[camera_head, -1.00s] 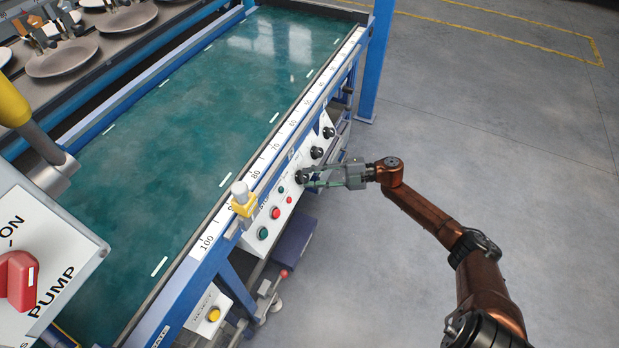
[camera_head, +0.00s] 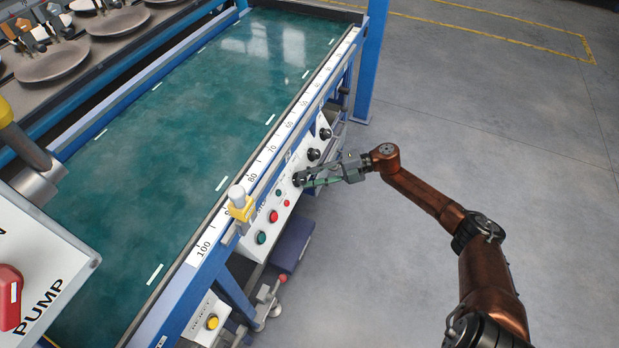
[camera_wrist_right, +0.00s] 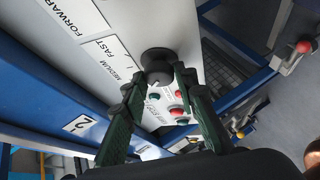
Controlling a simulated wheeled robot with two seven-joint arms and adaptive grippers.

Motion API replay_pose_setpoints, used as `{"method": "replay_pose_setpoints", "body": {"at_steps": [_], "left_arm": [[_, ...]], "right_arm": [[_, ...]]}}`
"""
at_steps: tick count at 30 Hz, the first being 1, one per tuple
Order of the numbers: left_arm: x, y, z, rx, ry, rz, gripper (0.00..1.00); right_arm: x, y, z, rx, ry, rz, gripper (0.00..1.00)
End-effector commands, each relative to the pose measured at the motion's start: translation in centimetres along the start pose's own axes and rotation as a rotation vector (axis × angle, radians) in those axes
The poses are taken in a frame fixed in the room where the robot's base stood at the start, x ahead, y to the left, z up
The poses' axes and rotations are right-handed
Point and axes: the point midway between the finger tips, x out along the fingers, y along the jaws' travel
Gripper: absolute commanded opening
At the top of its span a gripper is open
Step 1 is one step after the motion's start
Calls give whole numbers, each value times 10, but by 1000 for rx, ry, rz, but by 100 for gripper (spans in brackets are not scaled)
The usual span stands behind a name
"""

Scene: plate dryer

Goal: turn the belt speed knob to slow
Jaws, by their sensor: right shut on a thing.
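The black knob (camera_head: 298,179) is the nearest of three in a row on the white control panel (camera_head: 268,233) along the belt's side. My right gripper (camera_head: 306,181) reaches it from the right, its fingers closed around it. In the right wrist view the knob (camera_wrist_right: 157,57) shows at the tips of the two green-black fingers (camera_wrist_right: 158,83), which hide part of it. Labels FORWARD, FAST and MEDIUM (camera_wrist_right: 120,72) show beside it. The pointer's setting cannot be made out. My left gripper is out of view.
Red and green buttons (camera_head: 273,216) sit close to the knob on the panel. A yellow clamp (camera_head: 240,210) stands on the scale rail above. The green belt (camera_head: 165,130) lies beyond. The floor to the right is clear.

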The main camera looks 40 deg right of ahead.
Motion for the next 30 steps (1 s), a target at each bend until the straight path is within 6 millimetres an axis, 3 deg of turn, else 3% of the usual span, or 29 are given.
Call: {"method": "replay_pose_setpoints", "body": {"at_steps": [2,3,10,21,30], "left_arm": [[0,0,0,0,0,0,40],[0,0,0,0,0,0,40],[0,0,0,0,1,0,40],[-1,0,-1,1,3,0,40],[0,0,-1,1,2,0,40]], "right_arm": [[-2,2,3,-1,-7,2,3],[-2,2,3,-1,-7,2,27],[0,1,1,-1,-3,1,43],[-5,0,1,1,-2,0,44],[-59,0,2,0,-4,-2,44]]}}
